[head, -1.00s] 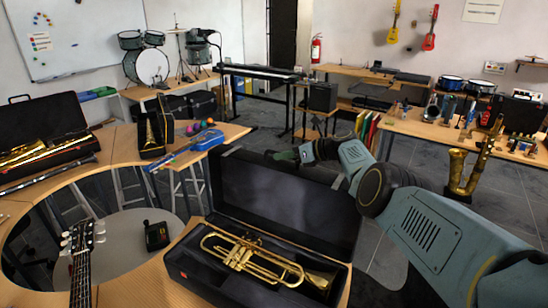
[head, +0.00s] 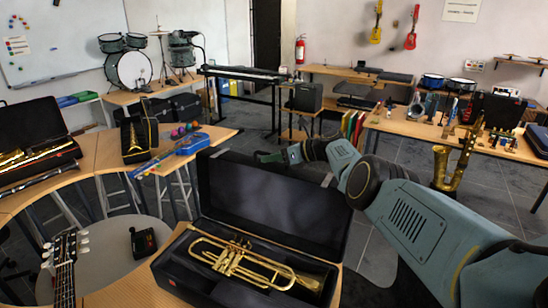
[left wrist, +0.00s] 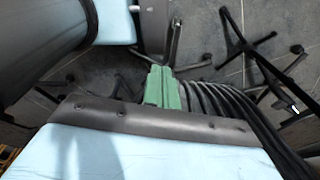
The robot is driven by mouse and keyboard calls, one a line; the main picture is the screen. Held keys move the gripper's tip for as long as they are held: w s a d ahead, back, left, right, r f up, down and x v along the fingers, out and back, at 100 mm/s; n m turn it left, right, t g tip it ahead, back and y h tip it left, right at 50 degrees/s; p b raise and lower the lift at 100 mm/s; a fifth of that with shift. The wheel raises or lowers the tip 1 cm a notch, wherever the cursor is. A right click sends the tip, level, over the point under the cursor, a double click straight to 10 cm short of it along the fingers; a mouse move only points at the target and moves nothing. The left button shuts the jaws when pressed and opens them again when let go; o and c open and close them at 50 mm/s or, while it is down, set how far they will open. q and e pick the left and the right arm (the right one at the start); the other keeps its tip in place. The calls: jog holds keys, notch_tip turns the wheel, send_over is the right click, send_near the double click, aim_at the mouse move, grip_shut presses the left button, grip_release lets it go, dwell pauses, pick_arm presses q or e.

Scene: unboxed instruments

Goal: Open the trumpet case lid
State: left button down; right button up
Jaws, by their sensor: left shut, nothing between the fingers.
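The black trumpet case (head: 172,268) sits on the curved wooden table in the head view. Its lid (head: 270,205) stands open and roughly upright at the back. A brass trumpet (head: 250,262) lies in the case. My right gripper (head: 268,157) is just beyond the lid's top edge, with my right arm coming in from the right. Its fingers are small and partly hidden, so I cannot tell whether they are open. My left gripper (left wrist: 162,88) shows in the left wrist view, its green fingers shut and empty above the floor, away from the case.
A guitar (head: 64,270) and a small dark device (head: 143,241) are left of the case. Another open brass instrument case (head: 38,135) lies at the far left. A saxophone (head: 452,160) stands to the right beyond my right arm. In the left wrist view, dark stand legs and grey floor show.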

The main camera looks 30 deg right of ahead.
jog(key=shift+r, duration=0.15)
jog(key=shift+s+d+r+p, duration=0.1)
jog(key=shift+d+p, duration=0.05)
jog(key=shift+p, duration=0.2)
jog(key=p+v, duration=0.4)
jog(key=p, duration=0.1)
jog(key=shift+s+d+r, duration=0.15)
jog(key=shift+d+r, duration=0.05)
jog(key=shift+r, duration=0.05)
jog(key=v, duration=0.2)
jog(key=p+v, duration=0.1)
jog(key=v, duration=0.1)
jog(key=p+v, duration=0.1)
jog(key=v, duration=0.2)
jog(key=shift+f, duration=0.3)
jog(key=shift+v, duration=0.75)
